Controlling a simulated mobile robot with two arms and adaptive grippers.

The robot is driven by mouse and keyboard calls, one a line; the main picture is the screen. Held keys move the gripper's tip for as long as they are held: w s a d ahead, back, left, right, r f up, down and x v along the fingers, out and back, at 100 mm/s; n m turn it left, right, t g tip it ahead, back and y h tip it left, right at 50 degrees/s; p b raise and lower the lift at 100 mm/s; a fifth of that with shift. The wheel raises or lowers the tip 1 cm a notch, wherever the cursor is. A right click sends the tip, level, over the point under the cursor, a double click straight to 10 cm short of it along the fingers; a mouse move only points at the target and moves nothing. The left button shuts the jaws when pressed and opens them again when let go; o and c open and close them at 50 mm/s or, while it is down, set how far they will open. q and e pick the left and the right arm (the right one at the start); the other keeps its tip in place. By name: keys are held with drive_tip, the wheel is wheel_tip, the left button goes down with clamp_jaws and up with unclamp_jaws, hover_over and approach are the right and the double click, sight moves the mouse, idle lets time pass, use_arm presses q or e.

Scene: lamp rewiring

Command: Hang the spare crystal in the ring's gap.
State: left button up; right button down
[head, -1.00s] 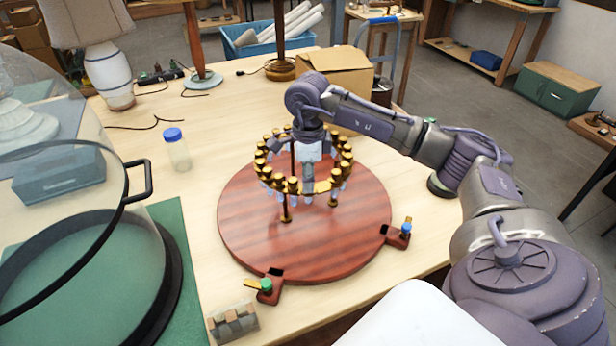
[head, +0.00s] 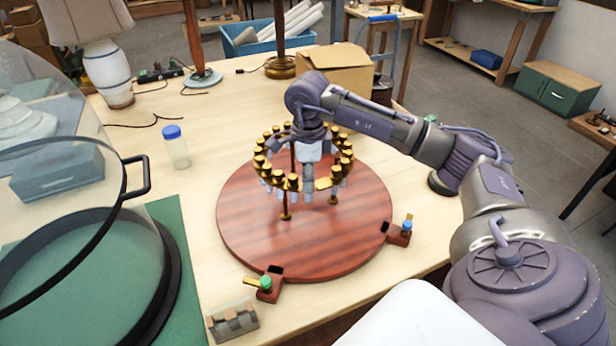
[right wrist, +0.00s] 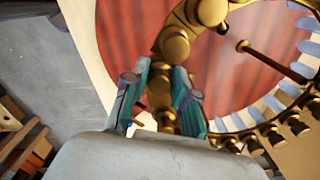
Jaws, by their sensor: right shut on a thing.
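The gold ring (head: 321,185) stands level on thin posts above a round red-brown wooden board (head: 345,240). Gold caps sit around it and pale crystals hang below. My right gripper (head: 308,180) points down at the ring, within its outline in the head view. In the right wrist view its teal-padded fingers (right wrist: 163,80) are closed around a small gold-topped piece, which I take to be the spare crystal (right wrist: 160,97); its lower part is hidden. The ring's gold band (right wrist: 180,22) is right beside the fingertips there. The gap itself cannot be made out. My left gripper is out of view.
Two small clamps, with a green knob (head: 265,283) and a blue knob (head: 407,227), sit at the board's edge. A grey notched block (head: 233,322) lies in front. A blue-capped jar (head: 177,150) and a glass dome (head: 60,200) stand left. A cardboard box (head: 330,68) is behind.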

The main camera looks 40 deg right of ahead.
drive_tip(key=c, duration=0.8)
unclamp_jaws()
drive_tip(key=shift+c, duration=0.2)
drive_tip(key=shift+r+p, duration=2.3)
drive_tip(key=shift+r, duration=1.3)
drive_tip(key=shift+f, duration=0.1)
